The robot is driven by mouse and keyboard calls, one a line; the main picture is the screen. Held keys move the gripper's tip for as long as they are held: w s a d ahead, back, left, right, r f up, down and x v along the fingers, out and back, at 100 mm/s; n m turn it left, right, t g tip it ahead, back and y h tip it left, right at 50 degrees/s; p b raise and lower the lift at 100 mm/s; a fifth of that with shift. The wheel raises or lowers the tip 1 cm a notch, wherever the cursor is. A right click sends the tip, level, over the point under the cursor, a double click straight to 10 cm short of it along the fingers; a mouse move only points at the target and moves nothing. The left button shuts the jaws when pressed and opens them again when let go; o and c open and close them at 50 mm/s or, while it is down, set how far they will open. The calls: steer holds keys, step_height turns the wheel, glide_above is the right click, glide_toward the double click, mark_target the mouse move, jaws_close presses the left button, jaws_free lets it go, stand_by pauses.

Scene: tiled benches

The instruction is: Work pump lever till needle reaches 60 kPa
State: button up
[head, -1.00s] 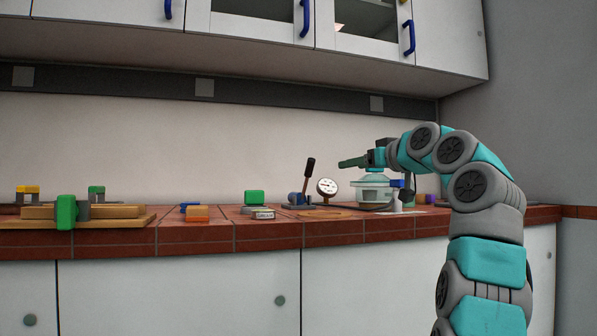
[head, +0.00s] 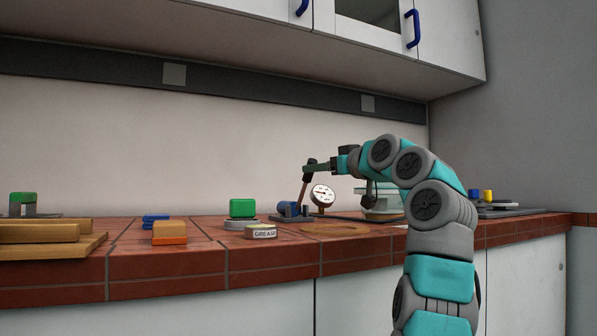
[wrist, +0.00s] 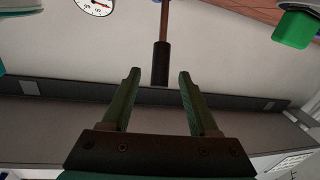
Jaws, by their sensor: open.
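In the wrist view, the gauge (wrist: 96,4) is cut off at the top. My gripper (head: 309,168) is at the height of the lever's top. In the wrist view, the dark grip (wrist: 160,64) lies between the two open green fingertips, with a gap on each side.
Left of the pump are a green block (head: 242,207) on a grey base, a grease tin (head: 262,232) and an orange-and-tan block (head: 169,232). Wooden boards (head: 50,243) lie at far left. Wall cupboards hang above.

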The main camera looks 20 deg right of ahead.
mark_target(305, 185)
steer(key=w+p, duration=0.1)
steer(key=w, duration=0.2)
steer(key=w+a+p, duration=0.1)
steer(key=w, duration=0.2)
steer(key=shift+w+a+r+p, duration=0.1)
steer(key=shift+w+a+p, duration=0.05)
steer(key=shift+p, duration=0.15)
steer(key=shift+w+a, duration=0.1)
steer(key=shift+w, duration=0.3)
jaws_close()
stand_by(0.8)
